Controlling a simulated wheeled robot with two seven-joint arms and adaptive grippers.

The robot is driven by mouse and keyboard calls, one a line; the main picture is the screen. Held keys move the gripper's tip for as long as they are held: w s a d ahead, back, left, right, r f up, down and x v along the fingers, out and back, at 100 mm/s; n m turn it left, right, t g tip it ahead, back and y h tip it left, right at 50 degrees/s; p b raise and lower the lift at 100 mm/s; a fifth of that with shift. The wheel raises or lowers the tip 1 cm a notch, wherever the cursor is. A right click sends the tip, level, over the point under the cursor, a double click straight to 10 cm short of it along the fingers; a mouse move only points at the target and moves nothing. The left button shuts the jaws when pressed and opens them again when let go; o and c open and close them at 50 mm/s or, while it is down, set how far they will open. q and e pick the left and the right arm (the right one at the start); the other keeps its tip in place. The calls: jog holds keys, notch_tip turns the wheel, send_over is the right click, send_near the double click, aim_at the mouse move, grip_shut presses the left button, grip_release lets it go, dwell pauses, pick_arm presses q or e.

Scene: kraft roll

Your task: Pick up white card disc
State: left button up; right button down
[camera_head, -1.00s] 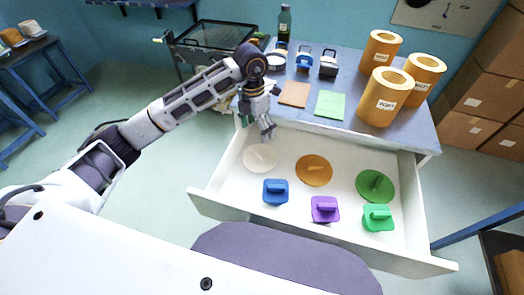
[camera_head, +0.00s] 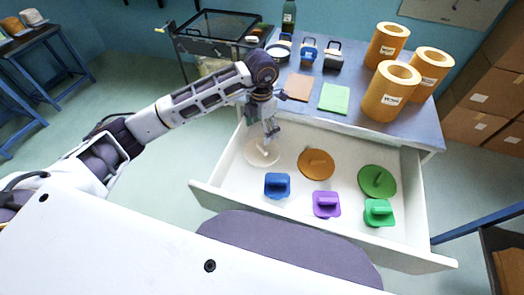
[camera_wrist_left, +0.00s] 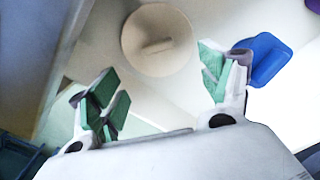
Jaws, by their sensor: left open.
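The white card disc (camera_head: 262,153) lies flat in the back left of the open white drawer (camera_head: 225,180), with a small raised handle on top. In the left wrist view the disc (camera_wrist_left: 160,39) lies beyond the fingertips, between them, with its handle bar in plain sight. My left gripper (camera_head: 269,140) is just above the disc and covers part of its far edge in the head view. In the left wrist view the left gripper (camera_wrist_left: 160,88) is open, with green finger pads wide apart and nothing between them. My right gripper is not in view.
The drawer also holds an orange disc (camera_head: 316,164), a green disc (camera_head: 377,181), a blue block (camera_head: 277,185), a purple block (camera_head: 326,204) and a green block (camera_head: 379,212). Brown rolls (camera_head: 391,91) stand on the table (camera_head: 320,117) behind. The drawer's front wall is close.

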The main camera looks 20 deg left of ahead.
aim_at(262, 147)
pick_arm(q)
notch_tip(262, 147, down, 4)
jog(key=shift+r, duration=0.2)
jog(key=shift+f, duration=0.8)
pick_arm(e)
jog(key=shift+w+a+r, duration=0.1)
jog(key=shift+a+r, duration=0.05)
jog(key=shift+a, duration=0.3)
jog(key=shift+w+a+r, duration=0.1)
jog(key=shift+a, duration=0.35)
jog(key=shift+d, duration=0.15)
